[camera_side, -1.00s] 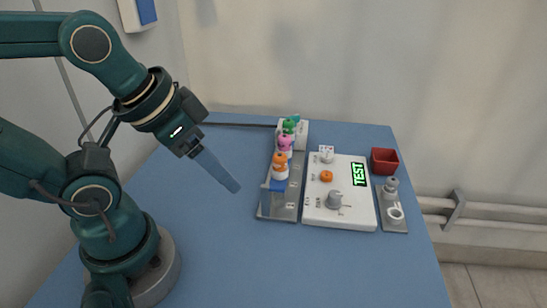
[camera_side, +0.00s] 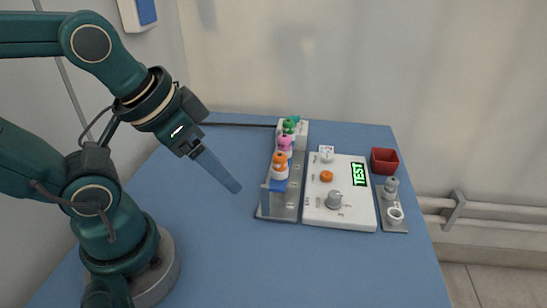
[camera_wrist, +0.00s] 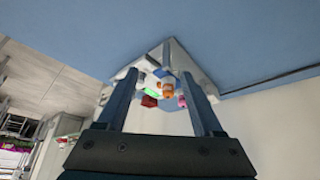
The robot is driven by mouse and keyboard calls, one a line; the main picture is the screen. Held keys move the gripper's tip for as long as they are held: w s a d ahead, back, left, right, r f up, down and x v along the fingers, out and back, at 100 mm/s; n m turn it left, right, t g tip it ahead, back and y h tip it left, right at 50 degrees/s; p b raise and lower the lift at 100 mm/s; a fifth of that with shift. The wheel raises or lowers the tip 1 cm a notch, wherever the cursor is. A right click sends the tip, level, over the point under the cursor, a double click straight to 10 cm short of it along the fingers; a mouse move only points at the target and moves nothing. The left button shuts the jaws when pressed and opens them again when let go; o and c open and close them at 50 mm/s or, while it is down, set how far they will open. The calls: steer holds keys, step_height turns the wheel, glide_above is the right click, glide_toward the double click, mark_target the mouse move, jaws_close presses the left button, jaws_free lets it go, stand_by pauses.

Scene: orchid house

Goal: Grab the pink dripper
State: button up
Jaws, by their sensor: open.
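The pink dripper (camera_side: 285,144) stands in a row on a grey rack (camera_side: 290,205), between a green dripper (camera_side: 289,127) behind it and an orange dripper (camera_side: 280,165) in front. In the wrist view the pink dripper (camera_wrist: 182,101) shows small beside the right finger, next to the orange dripper (camera_wrist: 167,83). My gripper (camera_side: 238,188) hangs above the blue table, left of the rack and apart from the drippers. In the wrist view my gripper (camera_wrist: 165,80) has its two fingers spread, with nothing held between them.
Right of the rack is a white panel (camera_side: 315,215) with an orange knob, a grey knob and a green TEST display (camera_side: 359,174). A red box (camera_side: 384,161) and a small grey holder (camera_side: 396,226) stand further right. The table's front and left are clear.

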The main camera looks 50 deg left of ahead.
mark_target(283, 142)
steer(key=w+a+f+m+y, duration=0.1)
steer(key=w+a+m+y, duration=0.1)
steer(key=a+m+y, duration=0.5)
steer(key=w+a+m+y, duration=0.25)
steer(key=a+m, duration=0.25)
steer(key=m, duration=0.4)
steer(key=w+d+f+m+t, duration=0.1)
steer(key=w+d+m, duration=0.1)
steer(key=m, duration=0.2)
steer(key=w+d+f+m+t+h, duration=0.1)
steer(key=w+d+m+t, duration=0.1)
steer(key=w+d+m, duration=0.1)
steer(key=w+d+m+t, duration=0.2)
steer(key=w+d+m, duration=0.1)
steer(key=m, duration=0.2)
steer(key=shift+w+d+f+m+h, duration=0.2)
steer(key=shift+w+f+m+h, duration=0.05)
steer(key=shift+f+m, duration=0.15)
steer(key=shift+x, duration=2.45)
steer(key=shift+r, duration=0.1)
jaws_close()
